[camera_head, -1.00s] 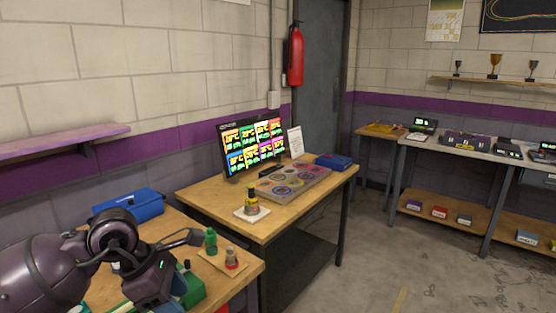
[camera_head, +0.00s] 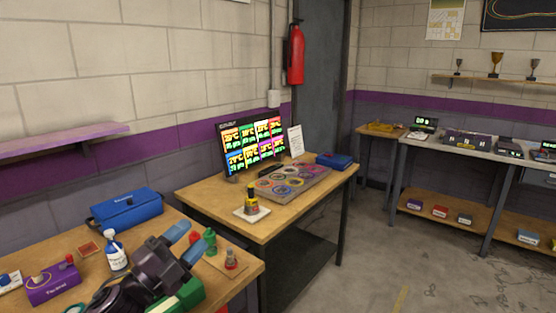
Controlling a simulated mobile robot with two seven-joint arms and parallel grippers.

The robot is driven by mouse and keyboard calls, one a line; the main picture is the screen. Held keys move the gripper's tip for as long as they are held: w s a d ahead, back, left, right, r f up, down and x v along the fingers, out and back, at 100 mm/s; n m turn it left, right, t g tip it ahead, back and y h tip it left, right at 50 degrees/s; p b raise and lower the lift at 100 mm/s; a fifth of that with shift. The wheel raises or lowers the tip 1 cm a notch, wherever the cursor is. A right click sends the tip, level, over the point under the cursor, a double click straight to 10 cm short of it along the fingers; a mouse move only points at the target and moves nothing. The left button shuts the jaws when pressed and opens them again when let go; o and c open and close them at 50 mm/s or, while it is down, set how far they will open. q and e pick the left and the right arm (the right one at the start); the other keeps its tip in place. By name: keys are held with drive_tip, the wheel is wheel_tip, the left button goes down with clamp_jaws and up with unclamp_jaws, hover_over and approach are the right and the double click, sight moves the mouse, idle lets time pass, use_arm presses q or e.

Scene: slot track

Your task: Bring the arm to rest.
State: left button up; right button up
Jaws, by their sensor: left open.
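My left gripper (camera_head: 186,243) is low in the head view, over the near wooden table (camera_head: 240,266). A green object (camera_head: 190,294) is partly hidden under the gripper. My right gripper is out of view.
On the same table are a blue case (camera_head: 128,210), a white bottle with a blue label (camera_head: 116,254) and a purple box (camera_head: 53,285). Floor at right is clear.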

use_arm(q)
drive_tip(key=s+a+f+n+g+y, duration=0.1)
drive_tip(key=s+a+f+n+y, duration=0.2)
drive_tip(key=f+n, duration=0.35)
drive_tip(key=s+a+f+n+y, duration=0.2)
drive_tip(key=f+n+y, duration=0.3)
drive_tip(key=f, duration=0.3)
drive_tip(key=s+a+f+n+g+y, duration=0.1)
drive_tip(key=s+a+f+n+y, duration=0.15)
drive_tip(key=f+n+y, duration=0.4)
drive_tip(key=s+a+f+n+g, duration=0.3)
drive_tip(key=s+f+g, duration=0.1)
drive_tip(key=s+f, duration=1.1)
drive_tip(key=s, duration=0.3)
drive_tip(key=shift+f+n, duration=0.25)
drive_tip(key=shift+n, duration=0.15)
